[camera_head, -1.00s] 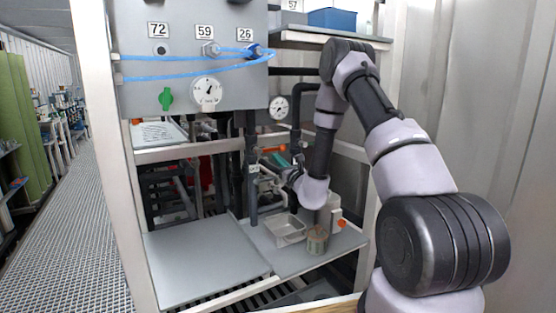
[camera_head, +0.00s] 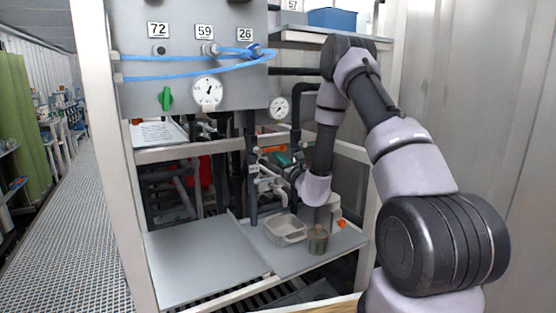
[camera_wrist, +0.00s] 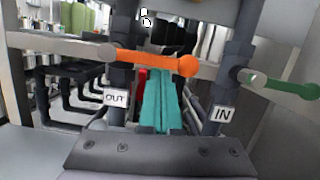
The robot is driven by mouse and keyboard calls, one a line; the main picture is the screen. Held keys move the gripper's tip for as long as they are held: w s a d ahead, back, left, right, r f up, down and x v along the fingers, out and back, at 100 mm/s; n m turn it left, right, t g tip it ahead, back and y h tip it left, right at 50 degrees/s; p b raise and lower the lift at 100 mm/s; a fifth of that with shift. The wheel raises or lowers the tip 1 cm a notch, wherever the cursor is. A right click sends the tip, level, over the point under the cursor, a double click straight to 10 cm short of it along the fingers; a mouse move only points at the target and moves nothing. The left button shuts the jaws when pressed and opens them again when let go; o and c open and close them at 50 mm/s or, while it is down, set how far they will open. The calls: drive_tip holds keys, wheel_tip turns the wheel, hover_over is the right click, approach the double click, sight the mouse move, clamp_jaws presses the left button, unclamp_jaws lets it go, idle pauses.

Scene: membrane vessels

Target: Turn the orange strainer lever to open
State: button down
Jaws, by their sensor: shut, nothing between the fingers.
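The orange lever (camera_wrist: 150,58) lies nearly level in the wrist view, reaching right from its pivot on the dark pipe above the OUT label and ending in a round knob. In the head view my gripper (camera_head: 283,158) is small and partly hidden among the pipes.
A green lever (camera_wrist: 282,86) sits to the right, by the IN label (camera_wrist: 222,114). Dark vertical pipes stand on both sides of my fingers. Below are a grey tray (camera_head: 287,229) and a small jar (camera_head: 318,240) on the shelf. A panel with gauges (camera_head: 207,91) overhangs at left.

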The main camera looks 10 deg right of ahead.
drive_tip(key=shift+r+n, duration=0.25)
drive_tip(key=shift+n, duration=0.05)
drive_tip(key=r+n, duration=0.1)
drive_tip(key=n, duration=0.1)
drive_tip(key=r+n+y, duration=0.1)
drive_tip(key=n, duration=0.1)
drive_tip(key=shift+w+d+g+y, duration=0.1)
drive_tip(key=shift+d+g+y, duration=0.05)
drive_tip(key=shift+g+y, duration=0.2)
drive_tip(key=s+a+r+n+g+y, duration=0.1)
drive_tip(key=a+r+n+g, duration=0.2)
drive_tip(key=n, duration=1.2)
drive_tip(key=shift+s+a+r+g, duration=0.3)
drive_tip(key=shift+a+r, duration=0.3)
drive_tip(key=shift+r, duration=1.1)
drive_tip(key=shift+w+d, duration=0.1)
drive_tip(key=shift+w, duration=0.05)
